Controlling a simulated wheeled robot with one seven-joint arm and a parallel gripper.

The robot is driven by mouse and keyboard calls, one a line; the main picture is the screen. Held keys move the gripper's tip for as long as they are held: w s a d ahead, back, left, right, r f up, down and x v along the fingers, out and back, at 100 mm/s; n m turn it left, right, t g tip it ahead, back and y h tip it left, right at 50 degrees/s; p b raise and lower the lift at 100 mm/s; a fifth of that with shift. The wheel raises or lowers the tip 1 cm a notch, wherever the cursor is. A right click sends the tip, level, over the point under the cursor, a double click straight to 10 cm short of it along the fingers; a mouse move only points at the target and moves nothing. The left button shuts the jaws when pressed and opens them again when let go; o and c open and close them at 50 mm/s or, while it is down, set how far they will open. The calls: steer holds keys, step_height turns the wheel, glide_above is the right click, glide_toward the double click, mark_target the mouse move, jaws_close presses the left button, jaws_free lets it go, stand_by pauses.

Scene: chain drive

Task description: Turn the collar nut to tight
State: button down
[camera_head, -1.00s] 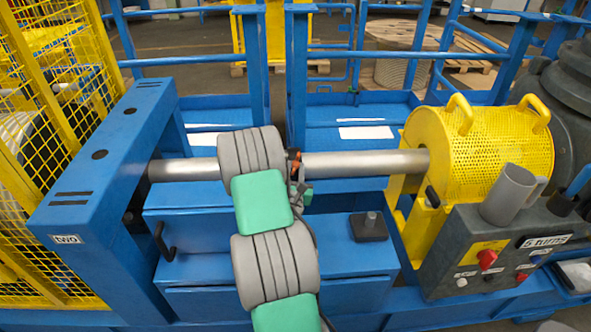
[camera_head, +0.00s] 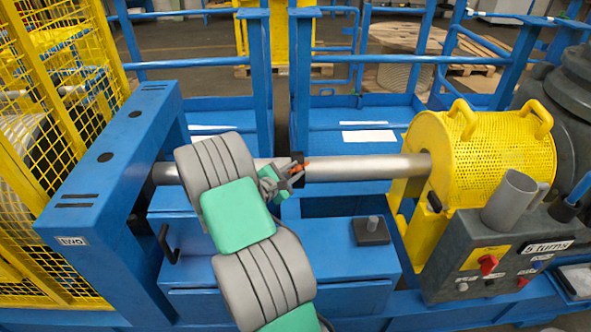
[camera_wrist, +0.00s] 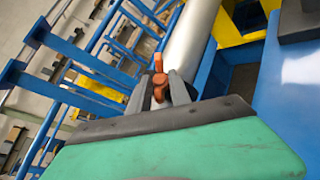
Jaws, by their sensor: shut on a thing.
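The collar nut (camera_head: 305,165) is a small orange winged piece at a dark collar (camera_head: 298,160) on the grey steel shaft (camera_head: 365,167). In the wrist view the orange nut (camera_wrist: 159,70) stands up between the fingertips, its lower part between them. My gripper (camera_head: 293,172) reaches it from the lower left and is shut on it; the fingers also show in the wrist view (camera_wrist: 160,92). The collar's far side and any tightness marking cannot be seen.
A yellow perforated guard (camera_head: 500,150) covers the shaft's right end. A blue frame (camera_head: 110,160) and yellow mesh cage (camera_head: 50,130) stand left. A grey control box (camera_head: 500,250) with a "5 turns" label and a cup (camera_head: 508,200) stands lower right.

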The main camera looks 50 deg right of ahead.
steer(key=shift+w+d+r+m+g+y+p, duration=0.15)
steer(key=shift+m+g+y+p, duration=0.4)
steer(key=shift+m, duration=0.65)
steer(key=shift+w+r+m+g+y+p, duration=0.15)
steer(key=shift+m+g+y+p, duration=0.1)
steer(key=shift+m+g+y, duration=0.75)
steer(key=shift+m+h, duration=0.25)
steer(key=shift+m, duration=0.15)
steer(key=c, duration=1.4)
jaws_free()
steer(key=shift+s, duration=0.1)
steer(key=v, duration=0.7)
steer(key=shift+a, duration=0.4)
steer(key=shift+r, duration=0.1)
